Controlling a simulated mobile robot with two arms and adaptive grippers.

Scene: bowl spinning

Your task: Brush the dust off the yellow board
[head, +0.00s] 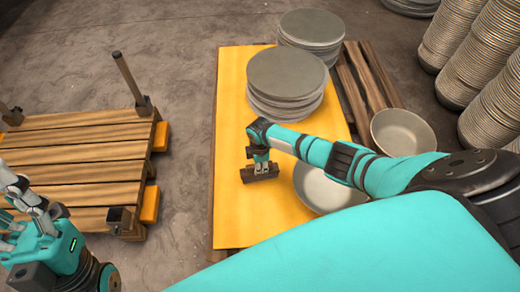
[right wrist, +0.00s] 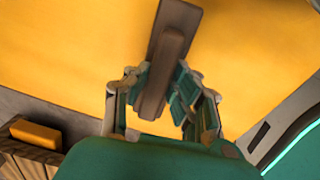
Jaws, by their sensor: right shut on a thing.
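The yellow board (head: 230,130) lies on a pallet in the middle of the head view. It also fills most of the right wrist view (right wrist: 255,60). My right gripper (head: 261,163) reaches in from the right over the board. It is shut on a brown brush (head: 262,174), which also shows between the fingers in the right wrist view (right wrist: 172,50). I cannot tell whether the brush touches the board. My left gripper (head: 22,205) is at the left edge, away from the board, partly cut off. I cannot make out dust on the board.
Stacks of grey plates (head: 287,72) stand on the board's far end. A metal bowl (head: 322,190) is on the board beside my right arm, partly hidden by it. Another bowl (head: 403,132) sits at the right. A wooden pallet (head: 80,155) stands left, with open floor between.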

